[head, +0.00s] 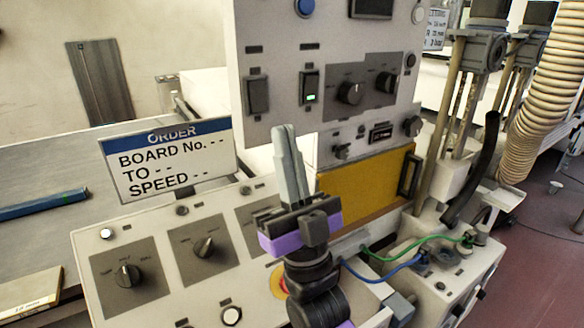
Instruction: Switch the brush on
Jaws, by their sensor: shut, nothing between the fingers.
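My gripper (284,137) stands upright in front of the machine, its two grey fingers together and empty. The fingertips are just below the upright control panel (283,40) in the picture; I cannot tell how far from it they are. On that panel are a dark rocker switch (257,95) with no light and a second rocker switch (309,88) with a green light. Right of them are two black rotary knobs, one at mid panel (350,92) and one near the edge (385,82). The small labels are too blurred to read, so I cannot tell which control is the brush's.
A sloped panel (150,225) with rotary knobs lies below, partly hidden by my arm. An ORDER sign (168,158) stands at left. A yellow door (365,187) is behind my gripper. Green (415,250) and blue (385,270) cables and a ribbed hose (545,95) are at right.

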